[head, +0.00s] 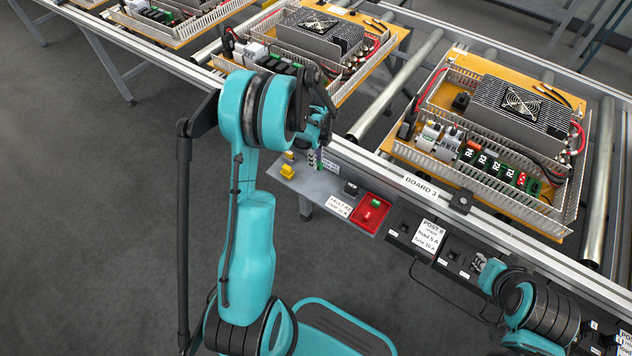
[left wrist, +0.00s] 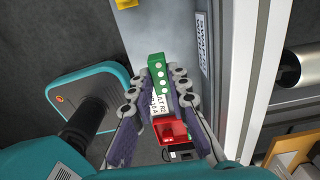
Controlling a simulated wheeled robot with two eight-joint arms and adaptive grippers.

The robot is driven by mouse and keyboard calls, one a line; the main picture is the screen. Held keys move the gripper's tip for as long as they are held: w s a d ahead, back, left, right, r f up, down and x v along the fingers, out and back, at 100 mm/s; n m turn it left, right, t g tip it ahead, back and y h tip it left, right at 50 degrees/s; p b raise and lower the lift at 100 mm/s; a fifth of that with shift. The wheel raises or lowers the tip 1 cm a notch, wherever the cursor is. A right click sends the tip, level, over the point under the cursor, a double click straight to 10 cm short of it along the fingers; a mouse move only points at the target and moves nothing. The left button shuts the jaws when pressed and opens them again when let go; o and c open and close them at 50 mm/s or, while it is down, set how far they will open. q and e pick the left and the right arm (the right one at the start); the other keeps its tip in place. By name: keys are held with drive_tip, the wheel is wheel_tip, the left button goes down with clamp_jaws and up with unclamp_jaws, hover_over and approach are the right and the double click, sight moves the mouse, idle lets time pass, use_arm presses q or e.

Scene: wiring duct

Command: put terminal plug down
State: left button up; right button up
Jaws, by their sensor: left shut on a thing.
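The terminal plug is a small green block (left wrist: 156,66) between the fingertips of my left gripper (left wrist: 157,84) in the left wrist view. The left gripper is shut on it. In the head view my left gripper (head: 318,140) hangs over the left part of the grey shelf, beside the yellow pieces, and mostly hides the plug. Whether the plug touches the shelf I cannot tell. A red tray (head: 358,219) with a green piece and a red piece in it lies further right on the shelf. My right gripper (head: 487,268) is low at right, its fingers too small to judge.
The grey shelf (head: 290,185) carries yellow pieces (head: 287,171), a "FAULT R2" card (head: 338,206) and a black block (head: 351,189). Board 3 (head: 430,165) stands on rollers behind the rail. A black strip with the POST 8 card (head: 429,238) runs right of the tray.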

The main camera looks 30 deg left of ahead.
use_arm(q)
wheel_tip(320, 180, down, 9)
drive_tip(key=b, duration=0.3)
drive_tip(key=shift+f+b, duration=0.2)
drive_tip(key=shift+b, duration=0.2)
drive_tip(key=shift+r, duration=0.1)
drive_tip(key=o, duration=0.8)
drive_tip(key=shift+o, duration=0.2)
